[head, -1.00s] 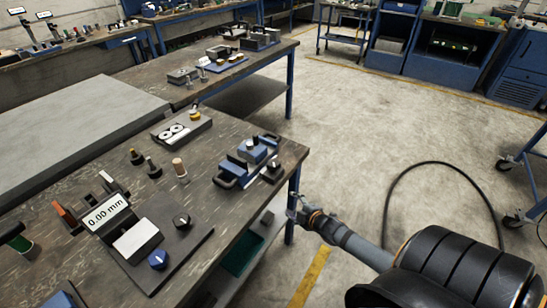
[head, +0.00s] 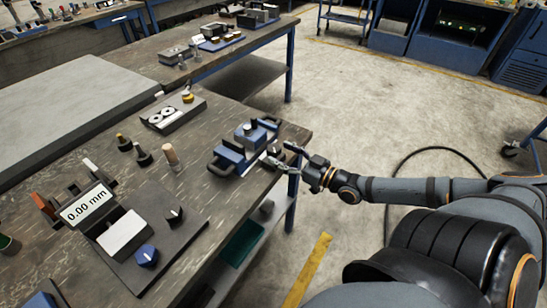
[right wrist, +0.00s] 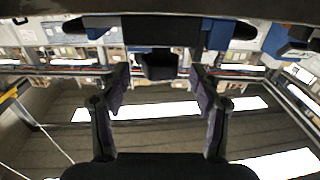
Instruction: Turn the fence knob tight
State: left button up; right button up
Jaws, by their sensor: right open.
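A blue fixture (head: 232,158) with dark handles and a raised block sits near the right edge of the near bench. A dark knob (head: 271,154), seemingly the fence knob, is at its right end. My right gripper (head: 284,156) reaches in from the right over the bench edge, with its fingers around or just short of this knob. In the right wrist view the dark knob (right wrist: 160,66) sits between the two spread fingertips (right wrist: 160,78), with gaps on both sides. Contact is not visible. My left gripper is out of view.
A gauge unit with a "0.00 mm" display (head: 85,205), a black knob (head: 174,214) and a blue knob (head: 146,255) stands at the front. A wooden peg (head: 171,155) and a grey box with two white discs (head: 173,114) are nearby. Open floor lies right of the bench.

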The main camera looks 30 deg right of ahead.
aim_at(274, 147)
jog(key=b+x, duration=0.1)
jog(key=x, duration=0.1)
jog(key=shift+w+a+f+b, duration=0.15)
jog(key=shift+w+f+b, duration=0.05)
jog(key=shift+w+b, duration=0.15)
jog(key=shift+w+a+r, duration=0.2)
jog(key=shift+w+r, duration=0.05)
jog(key=shift+w, duration=0.15)
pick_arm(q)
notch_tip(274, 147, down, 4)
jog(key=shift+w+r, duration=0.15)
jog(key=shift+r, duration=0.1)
